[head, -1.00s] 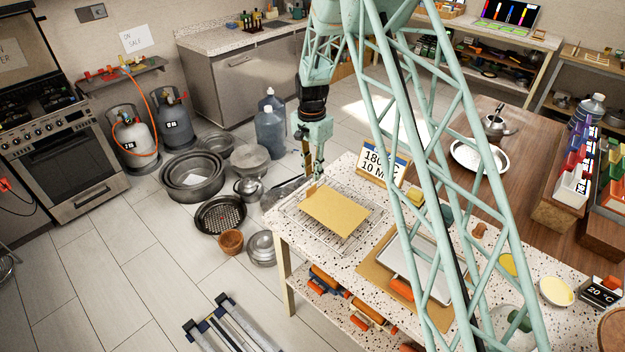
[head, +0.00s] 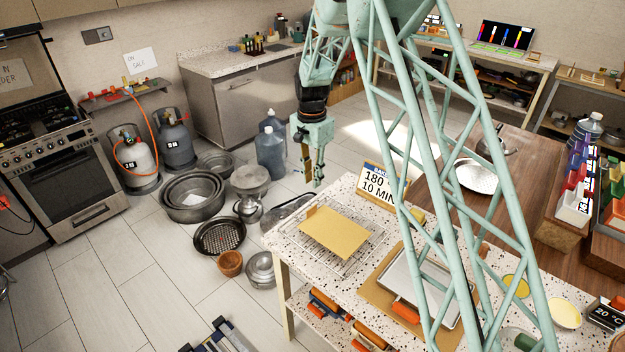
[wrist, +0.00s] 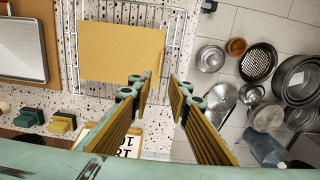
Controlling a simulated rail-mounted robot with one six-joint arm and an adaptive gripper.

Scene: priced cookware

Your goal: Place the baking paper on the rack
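The baking paper (head: 334,233) is a flat tan sheet lying on the wire rack (head: 364,240) at the far left corner of the speckled table. In the wrist view the baking paper (wrist: 120,51) covers much of the rack (wrist: 176,30), with wires showing around its edges. My gripper (head: 313,180) hangs above the table's far left corner, pointing down, apart from the paper. The wrist view shows the fingers of my gripper (wrist: 161,82) spread with nothing between them.
A sign reading 180, 10 MIN (head: 380,187) stands behind the rack. A metal tray on a tan board (head: 376,283) lies right of it. Pots and pans (head: 191,196) stand on the floor to the left. A lattice arm link of mine crosses the right side.

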